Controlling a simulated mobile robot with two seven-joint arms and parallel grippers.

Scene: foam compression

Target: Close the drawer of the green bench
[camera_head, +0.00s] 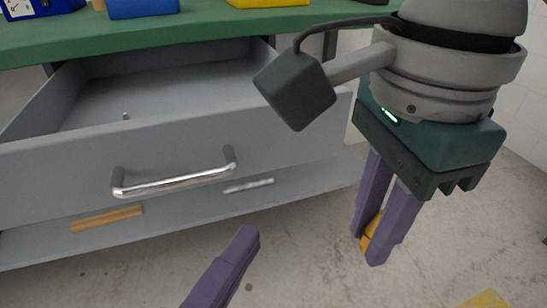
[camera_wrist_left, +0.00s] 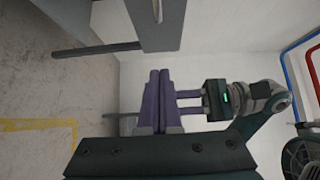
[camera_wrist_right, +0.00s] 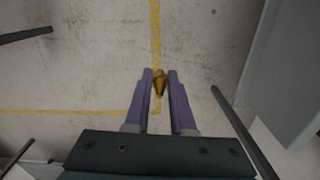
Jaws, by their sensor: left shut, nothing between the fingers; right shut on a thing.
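The grey drawer (camera_head: 60,173) of the green bench (camera_head: 215,24) is pulled open under the green top. Its silver bar handle (camera_head: 175,183) is on the front panel. A small object lies inside the drawer. My right gripper (camera_head: 372,255) is right of the drawer, pointing down, shut on a yellow-brown object (camera_head: 371,232), which also shows between the fingers in the right wrist view (camera_wrist_right: 160,82).
A grey lower shelf (camera_head: 315,184) under the drawer holds a wooden piece (camera_head: 107,218) and a silver piece (camera_head: 248,186). Blue bins (camera_head: 143,8) and a yellow item (camera_head: 268,2) stand on the bench top. Concrete floor in front is clear, with yellow markings (camera_head: 485,300).

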